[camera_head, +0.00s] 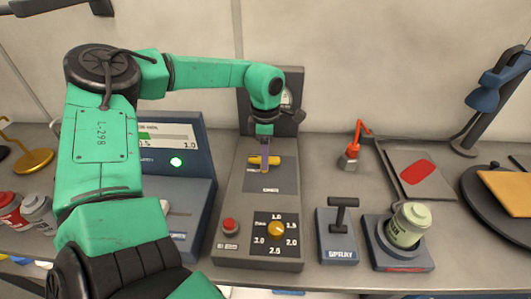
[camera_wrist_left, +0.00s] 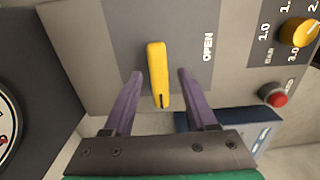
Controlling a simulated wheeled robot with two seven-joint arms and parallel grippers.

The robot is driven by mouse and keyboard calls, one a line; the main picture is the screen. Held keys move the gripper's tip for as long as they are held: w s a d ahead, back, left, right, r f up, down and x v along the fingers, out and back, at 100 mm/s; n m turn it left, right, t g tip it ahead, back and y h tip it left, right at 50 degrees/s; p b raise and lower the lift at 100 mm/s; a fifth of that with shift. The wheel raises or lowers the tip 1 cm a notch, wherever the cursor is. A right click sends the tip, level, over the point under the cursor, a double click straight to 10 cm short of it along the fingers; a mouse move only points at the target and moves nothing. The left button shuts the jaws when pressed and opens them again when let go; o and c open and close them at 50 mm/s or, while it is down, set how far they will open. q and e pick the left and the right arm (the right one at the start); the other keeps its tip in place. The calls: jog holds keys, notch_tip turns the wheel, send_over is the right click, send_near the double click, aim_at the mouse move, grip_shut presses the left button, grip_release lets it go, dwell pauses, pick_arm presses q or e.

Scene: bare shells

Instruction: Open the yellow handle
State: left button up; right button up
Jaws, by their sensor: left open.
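The yellow handle (camera_head: 264,160) is a short bar on the dark panel of a grey machine (camera_head: 260,240). In the head view it lies roughly left to right, below my left gripper (camera_head: 265,160). In the left wrist view the yellow handle (camera_wrist_left: 157,75) stands upright in the picture, with the word OPEN printed to its right. The purple fingers of my left gripper (camera_wrist_left: 158,100) are spread on either side of the handle, with a gap on each side. I cannot tell how far down they reach. My right gripper is not in view.
The machine also has a red button (camera_head: 230,225) and a yellow dial (camera_head: 277,229). To the right are a black-levered box (camera_head: 341,235) and a green can (camera_head: 408,224) on a holder. A blue-grey gauge unit (camera_head: 185,160) stands to the left.

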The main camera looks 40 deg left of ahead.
pick_arm(q)
grip_shut()
jog(key=shift+w, duration=0.1)
